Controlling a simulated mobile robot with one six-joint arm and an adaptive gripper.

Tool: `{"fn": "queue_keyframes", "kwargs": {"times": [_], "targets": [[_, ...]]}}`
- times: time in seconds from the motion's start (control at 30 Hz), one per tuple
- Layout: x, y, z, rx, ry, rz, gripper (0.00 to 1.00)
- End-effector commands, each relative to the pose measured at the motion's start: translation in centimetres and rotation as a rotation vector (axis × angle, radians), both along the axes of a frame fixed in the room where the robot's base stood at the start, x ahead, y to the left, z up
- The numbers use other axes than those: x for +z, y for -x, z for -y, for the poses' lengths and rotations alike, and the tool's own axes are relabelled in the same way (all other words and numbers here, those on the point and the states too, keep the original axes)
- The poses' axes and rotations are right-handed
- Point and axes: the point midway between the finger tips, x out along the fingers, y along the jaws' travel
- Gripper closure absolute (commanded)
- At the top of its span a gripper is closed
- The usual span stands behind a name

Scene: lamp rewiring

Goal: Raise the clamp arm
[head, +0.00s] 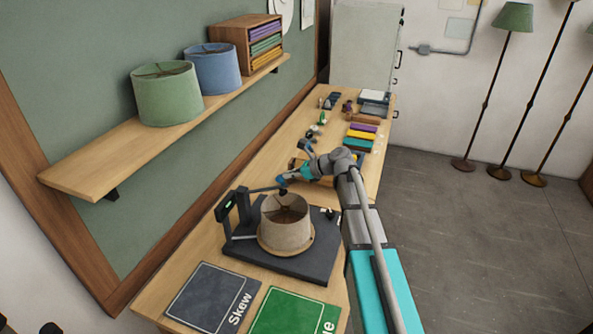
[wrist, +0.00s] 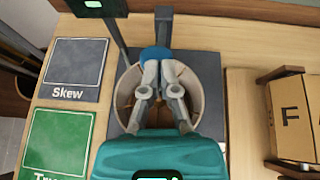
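The clamp fixture has a dark base plate (head: 318,268) with an upright post (head: 243,208) at its left. Its dark clamp arm (head: 264,190) reaches from the post over a beige lampshade (head: 285,226) standing on the plate. The clamp arm (wrist: 164,28) shows in the wrist view, with a blue knob (wrist: 155,55) at its near end. My gripper (wrist: 159,68) is above the lampshade, its fingers close together at the knob. I cannot tell whether they grip it. In the head view my gripper (head: 287,182) is at the clamp arm's free end.
A grey "Skew" mat (head: 213,296) and a green mat (head: 295,314) lie on the bench's near end. A cardboard box (wrist: 293,117) stands right of the fixture in the wrist view. A shelf (head: 85,182) with green and blue shades overhangs the left.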

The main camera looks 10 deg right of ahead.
Motion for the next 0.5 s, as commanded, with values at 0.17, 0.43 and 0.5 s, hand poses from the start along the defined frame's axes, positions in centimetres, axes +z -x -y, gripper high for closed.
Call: {"fn": "queue_keyframes", "kwargs": {"times": [0.17,0.43,0.5], "targets": [[1.8,-0.4,-1.5,0.010,0.058,-0.031,1.00],[3.3,-1.1,-3.4,0.018,0.152,-0.079,1.00],[3.6,-1.3,-3.8,0.019,0.172,-0.089,1.00]]}}
